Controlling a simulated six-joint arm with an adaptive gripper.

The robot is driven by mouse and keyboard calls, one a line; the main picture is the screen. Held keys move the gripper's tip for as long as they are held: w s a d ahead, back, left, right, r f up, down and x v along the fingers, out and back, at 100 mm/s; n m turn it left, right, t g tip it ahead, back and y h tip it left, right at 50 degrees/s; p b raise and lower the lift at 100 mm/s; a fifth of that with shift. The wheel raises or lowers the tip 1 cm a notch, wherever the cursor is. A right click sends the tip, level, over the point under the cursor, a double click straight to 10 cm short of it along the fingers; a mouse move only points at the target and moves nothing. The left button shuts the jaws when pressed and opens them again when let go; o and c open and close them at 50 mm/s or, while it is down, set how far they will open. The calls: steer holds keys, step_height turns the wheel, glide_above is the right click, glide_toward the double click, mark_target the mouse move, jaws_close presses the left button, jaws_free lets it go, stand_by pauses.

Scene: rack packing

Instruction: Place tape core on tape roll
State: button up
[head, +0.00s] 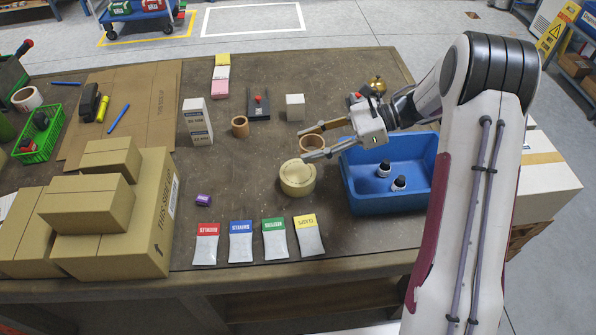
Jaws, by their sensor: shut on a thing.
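A brown ring-shaped tape core (313,150) is between the two fingers of my gripper (303,144), which is shut on it. A cream tape roll (297,183) lies flat on the table just in front of the held core, towards the bottom of the picture. The core shows up and to the right of the roll, apart from its middle. Its height above the table is hard to tell. A second brown core (240,128) stands on the table to the left.
A blue bin (385,204) with two dark bottles stands right of the roll. A white cube (295,107) and a white box (197,122) stand behind. Several labelled packets (275,244) lie in front. Stacked cardboard boxes (110,238) fill the left. Table left of the roll is mostly clear.

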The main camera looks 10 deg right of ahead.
glide_above(311, 181)
steer(key=shift+w+f, duration=0.15)
steer(key=shift+f, duration=2.95)
steer(key=shift+f, duration=1.9)
steer(key=shift+f, duration=0.45)
steer(key=o, duration=0.9)
steer(key=shift+f, duration=0.2)
steer(key=shift+r, duration=0.1)
